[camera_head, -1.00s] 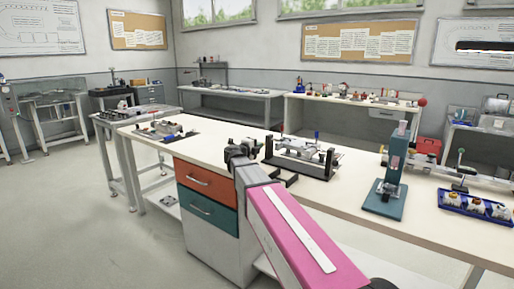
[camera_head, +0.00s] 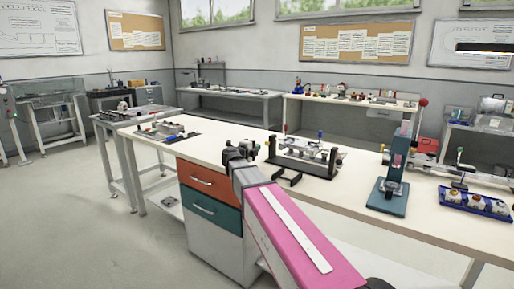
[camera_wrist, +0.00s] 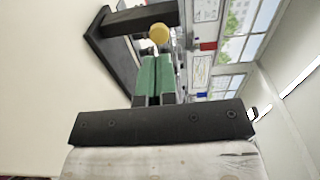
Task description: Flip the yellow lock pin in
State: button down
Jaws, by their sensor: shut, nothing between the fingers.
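The yellow lock pin shows as a round yellow knob (camera_wrist: 158,34) in the wrist view, just beyond my fingertips, beside a black bar of the fixture. My gripper (camera_wrist: 158,60) has green fingers pressed together with nothing between them. I cannot tell whether the tips touch the knob.
The fixture's black upright (camera_wrist: 108,45) stands close to my fingers in the wrist view. A teal press (camera_head: 388,195) and a blue tray (camera_head: 476,205) of small parts stand to the right on the bench (camera_head: 345,190). The bench left of my gripper is mostly clear.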

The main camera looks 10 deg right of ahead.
jog(key=v, duration=0.8)
jog(key=shift+s+a, duration=0.2)
